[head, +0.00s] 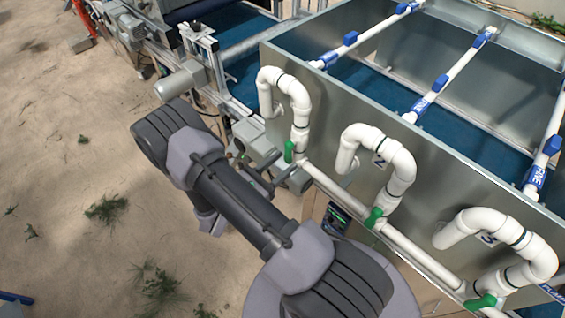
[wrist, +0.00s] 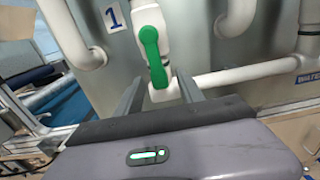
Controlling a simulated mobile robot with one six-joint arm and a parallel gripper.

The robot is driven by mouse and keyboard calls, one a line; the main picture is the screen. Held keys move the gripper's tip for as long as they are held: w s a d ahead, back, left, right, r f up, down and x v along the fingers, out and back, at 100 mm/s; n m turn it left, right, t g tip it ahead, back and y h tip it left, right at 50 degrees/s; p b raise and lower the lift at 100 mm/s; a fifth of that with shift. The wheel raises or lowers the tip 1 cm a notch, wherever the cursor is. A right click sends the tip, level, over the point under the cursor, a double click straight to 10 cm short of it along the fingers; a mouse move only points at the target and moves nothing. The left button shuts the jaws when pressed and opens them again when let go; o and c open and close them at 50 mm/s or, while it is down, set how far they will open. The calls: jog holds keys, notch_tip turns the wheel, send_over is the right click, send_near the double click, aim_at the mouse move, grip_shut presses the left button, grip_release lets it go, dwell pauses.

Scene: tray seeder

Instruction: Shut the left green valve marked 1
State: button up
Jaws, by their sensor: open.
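The left green valve (head: 289,151) sits on the white pipe at the leftmost of the looped pipes in the head view. In the wrist view its green handle (wrist: 151,52) hangs roughly upright on a white fitting, just right of a plate marked 1 (wrist: 114,17). My gripper (wrist: 158,90) is open, with one finger on each side of the handle's lower end and the white fitting. I cannot tell whether a finger touches the handle. In the head view my arm hides most of the gripper.
A middle green valve (head: 373,217) marked 2 and a right green valve (head: 481,301) marked 3 sit along the same horizontal white pipe (head: 340,196). The metal tank wall (head: 335,120) stands close behind. A grey motor (head: 255,137) is left of the valve. Sandy ground lies left.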

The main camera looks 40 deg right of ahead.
jog(key=shift+d, duration=0.25)
jog(key=shift+c, duration=0.5)
grip_shut()
dwell(0.9)
